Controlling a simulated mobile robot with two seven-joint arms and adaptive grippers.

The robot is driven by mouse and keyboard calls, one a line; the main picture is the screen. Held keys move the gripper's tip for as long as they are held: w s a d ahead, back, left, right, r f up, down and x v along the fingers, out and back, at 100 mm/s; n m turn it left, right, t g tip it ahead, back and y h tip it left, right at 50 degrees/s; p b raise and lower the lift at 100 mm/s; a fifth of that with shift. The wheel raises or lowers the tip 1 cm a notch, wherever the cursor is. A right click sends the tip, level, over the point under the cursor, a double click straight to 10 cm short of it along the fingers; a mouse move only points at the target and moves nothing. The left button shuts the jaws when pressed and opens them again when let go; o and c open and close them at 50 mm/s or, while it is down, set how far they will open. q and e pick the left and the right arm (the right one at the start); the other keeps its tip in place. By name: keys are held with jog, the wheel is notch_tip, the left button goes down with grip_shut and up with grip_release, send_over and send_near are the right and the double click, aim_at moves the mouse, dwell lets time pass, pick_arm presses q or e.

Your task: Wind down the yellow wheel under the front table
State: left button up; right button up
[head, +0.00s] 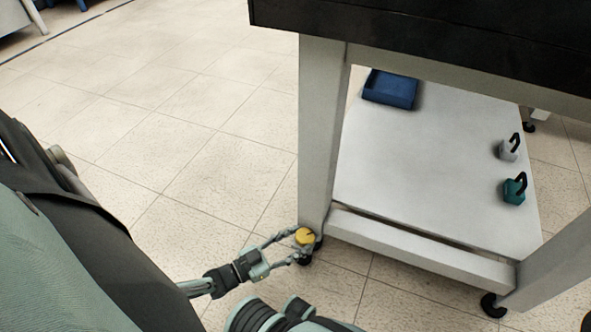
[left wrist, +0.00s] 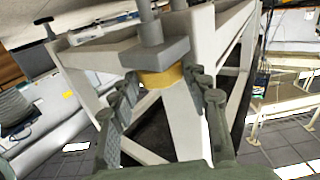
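The yellow wheel (head: 305,237) is at the foot of the front table's near left leg (head: 322,140), just above a dark caster. It also shows in the left wrist view (left wrist: 161,77), under a grey block and against the pale frame. My left gripper (head: 288,246) reaches in low from the left, close to the floor. In the left wrist view its fingers (left wrist: 163,88) are spread, one on each side of the wheel, with the wheel between or just beyond their tips. Whether they touch it I cannot tell. My right gripper is not in view.
The table's dark top (head: 430,45) overhangs the leg. Its lower shelf (head: 420,160) holds a blue tray (head: 390,89), a grey padlock-like weight (head: 509,149) and a teal one (head: 514,190). A low crossbar (head: 420,247) runs right from the leg. The tiled floor (head: 190,110) to the left is clear.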

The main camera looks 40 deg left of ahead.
pick_arm(q)
jog(key=c, duration=0.4)
jog(key=shift+w+a+f+m+g+h+b, duration=0.15)
jog(key=shift+m+g+h+b, duration=0.3)
jog(key=shift+m+h, duration=0.45)
jog(key=o, duration=1.2)
jog(key=shift+c, duration=0.2)
jog(key=shift+s, duration=0.2)
jog(key=v, duration=1.2)
jog(key=shift+w+a, duration=0.1)
jog(key=shift+w, duration=0.05)
